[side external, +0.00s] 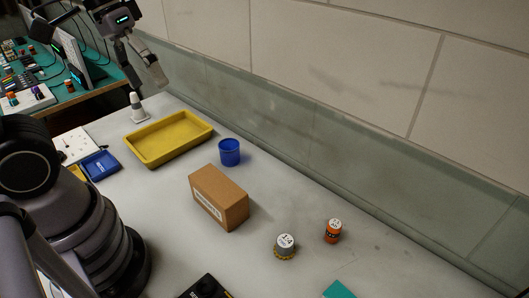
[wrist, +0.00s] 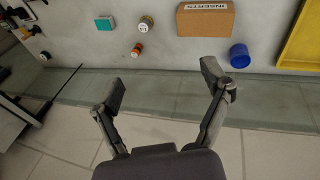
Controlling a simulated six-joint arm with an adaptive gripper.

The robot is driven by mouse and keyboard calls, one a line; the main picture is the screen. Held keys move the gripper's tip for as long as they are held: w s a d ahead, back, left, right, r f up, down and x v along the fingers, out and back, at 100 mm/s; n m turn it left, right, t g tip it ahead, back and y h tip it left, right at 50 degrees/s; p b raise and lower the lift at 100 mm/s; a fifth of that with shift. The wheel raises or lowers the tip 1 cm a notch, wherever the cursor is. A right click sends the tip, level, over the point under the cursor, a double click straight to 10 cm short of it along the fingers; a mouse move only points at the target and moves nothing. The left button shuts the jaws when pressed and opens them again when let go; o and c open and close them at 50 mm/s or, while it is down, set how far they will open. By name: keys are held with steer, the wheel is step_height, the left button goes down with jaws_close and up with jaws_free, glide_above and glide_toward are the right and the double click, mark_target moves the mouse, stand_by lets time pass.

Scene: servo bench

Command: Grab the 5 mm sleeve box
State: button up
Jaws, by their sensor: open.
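No label reading "5 mm sleeve" can be made out, so I cannot tell which box it is. A brown cardboard box (side external: 222,200) lies mid-bench; in the wrist view this box (wrist: 205,22) bears a label that seems to read "INSERTS". A small teal box (side external: 338,290) is cut off at the bottom edge; it shows whole in the wrist view (wrist: 104,23). A flat blue box (side external: 100,165) with a small white label lies at the left. My gripper (side external: 143,72) is open and empty above the bench's far end; in the wrist view its fingers (wrist: 163,82) stand wide apart.
A yellow tray (side external: 133,143), a blue cup (side external: 229,152), a grey-topped jar (side external: 285,247) and an orange jar (side external: 333,231) stand on the bench. A small white-and-grey cone (side external: 137,106) stands below my gripper. A wall (side external: 350,160) runs along one side. Bench is clear between cup and orange jar.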

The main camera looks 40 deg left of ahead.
steer(key=w+d+f+n+g+h, duration=0.35)
steer(key=w+d+f, duration=0.2)
steer(key=d, duration=0.35)
steer(key=n+h, duration=0.7)
steer(key=n, duration=0.5)
glide_above(342, 297)
steer(key=w+a, duration=0.2)
steer(key=a, duration=1)
step_height(342, 297, down, 26)
steer(key=shift+s+r, duration=0.1)
steer(key=x, duration=0.8)
steer(key=shift+f, duration=0.25)
steer(key=shift+s+f+x, duration=0.1)
steer(key=shift+x, duration=1.35)
steer(key=shift+s+f+x, duration=0.1)
steer(key=shift+s+x, duration=0.05)
steer(key=shift+x, duration=1.3)
steer(key=shift+a, duration=0.15)
steer(key=c, duration=1.2)
steer(key=shift+r, duration=0.15)
steer(key=shift+c, duration=0.2)
